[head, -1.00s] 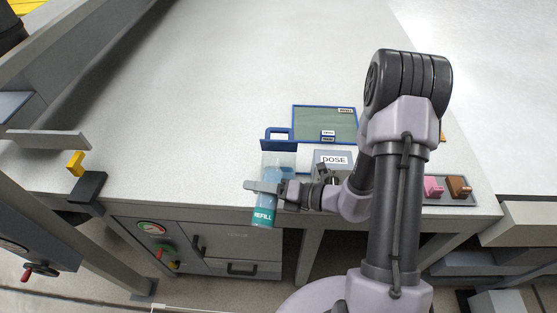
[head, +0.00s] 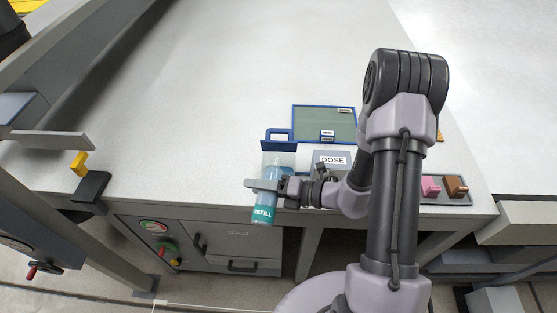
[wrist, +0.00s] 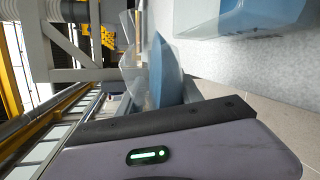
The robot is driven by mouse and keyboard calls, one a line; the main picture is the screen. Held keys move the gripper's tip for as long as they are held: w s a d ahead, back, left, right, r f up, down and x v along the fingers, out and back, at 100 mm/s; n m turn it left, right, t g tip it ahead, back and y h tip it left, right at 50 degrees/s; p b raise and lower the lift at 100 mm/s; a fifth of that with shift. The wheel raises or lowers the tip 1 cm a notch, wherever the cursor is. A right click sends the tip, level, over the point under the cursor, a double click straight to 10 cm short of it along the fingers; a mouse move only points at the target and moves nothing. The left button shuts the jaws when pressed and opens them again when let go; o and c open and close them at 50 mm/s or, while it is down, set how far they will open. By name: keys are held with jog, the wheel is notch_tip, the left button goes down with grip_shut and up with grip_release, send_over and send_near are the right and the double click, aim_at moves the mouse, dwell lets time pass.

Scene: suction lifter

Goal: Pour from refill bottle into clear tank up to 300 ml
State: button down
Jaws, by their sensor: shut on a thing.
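My gripper (head: 266,186) is shut around the refill bottle (head: 263,214), a translucent blue bottle with a teal REFILL label. It holds the bottle at the table's front edge, label end towards me and lower in the picture. The clear tank (head: 279,158), with a blue handle behind, stands just beyond the bottle and is partly hidden by it. In the wrist view the bottle shows as a blue, see-through shape (wrist: 166,72), and the tank's pale blue wall (wrist: 235,18) is at top right. The tank's liquid level and any pouring stream cannot be made out.
A grey DOSE sign (head: 332,160) stands right of the tank. A green blue-rimmed tray (head: 322,122) lies behind. Pink and brown blocks sit on a dark tray (head: 458,200) at right. A yellow block (head: 79,164) is at left. The table's middle is clear.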

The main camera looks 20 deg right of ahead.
jog(key=shift+w+d+r+m+p, duration=0.2)
jog(key=shift+w+r+m+p, duration=0.3)
jog(key=shift+p, duration=0.95)
jog(key=shift+s+r+m+g+y+p, duration=0.25)
jog(key=shift+r+m+g+p, duration=0.45)
jog(key=shift+p, duration=0.75)
dwell(1.8)
jog(key=shift+w, duration=0.1)
